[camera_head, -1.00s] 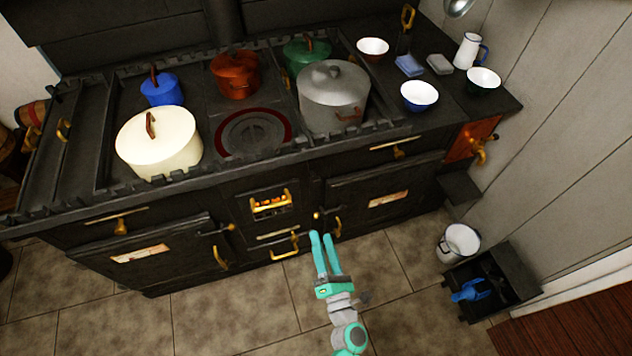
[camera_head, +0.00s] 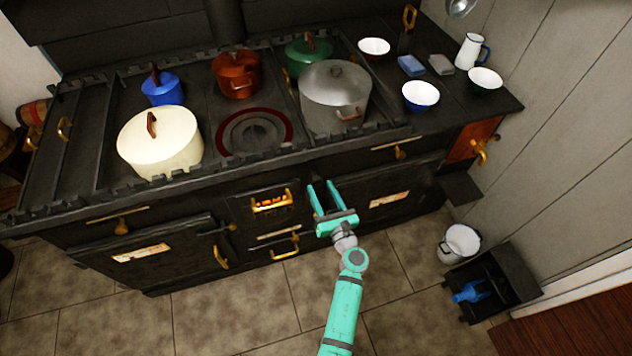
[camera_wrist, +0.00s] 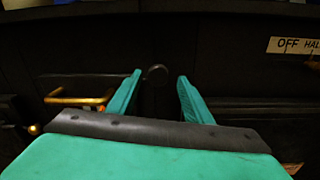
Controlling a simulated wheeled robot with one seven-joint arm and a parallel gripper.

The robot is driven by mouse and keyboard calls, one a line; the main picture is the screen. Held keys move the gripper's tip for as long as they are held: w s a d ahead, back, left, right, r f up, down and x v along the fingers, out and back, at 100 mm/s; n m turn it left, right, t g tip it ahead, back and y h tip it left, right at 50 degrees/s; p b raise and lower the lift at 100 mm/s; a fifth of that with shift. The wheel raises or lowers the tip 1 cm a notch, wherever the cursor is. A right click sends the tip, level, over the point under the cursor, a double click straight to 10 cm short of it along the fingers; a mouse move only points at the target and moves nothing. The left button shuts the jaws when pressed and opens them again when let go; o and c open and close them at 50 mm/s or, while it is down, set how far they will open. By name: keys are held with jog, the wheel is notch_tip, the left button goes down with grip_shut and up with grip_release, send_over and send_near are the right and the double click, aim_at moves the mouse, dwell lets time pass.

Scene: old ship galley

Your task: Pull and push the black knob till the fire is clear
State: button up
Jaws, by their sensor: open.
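The black knob (camera_wrist: 157,74) is a small round dark disc on the black stove front, in the wrist view. It lies between my two fingertips in that picture; I cannot tell how far ahead of them it is. In the head view I cannot make it out. My gripper (camera_head: 322,184) is open and empty, its teal fingers pointing at the stove front just right of the fire opening. The fire (camera_head: 271,202) glows orange behind a brass-framed grate in the middle of the stove front.
The black stove (camera_head: 330,156) carries several pots along its top. A label reading "OFF HAL" (camera_wrist: 293,46) is at the upper right in the wrist view. A brass handle (camera_wrist: 80,99) is to the left there. A white bucket (camera_head: 460,243) and a black coal box (camera_head: 510,275) stand at right.

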aim_at(318, 184)
jog(key=shift+x, duration=2.05)
jog(key=shift+s+a, duration=0.1)
jog(key=shift+a, duration=0.1)
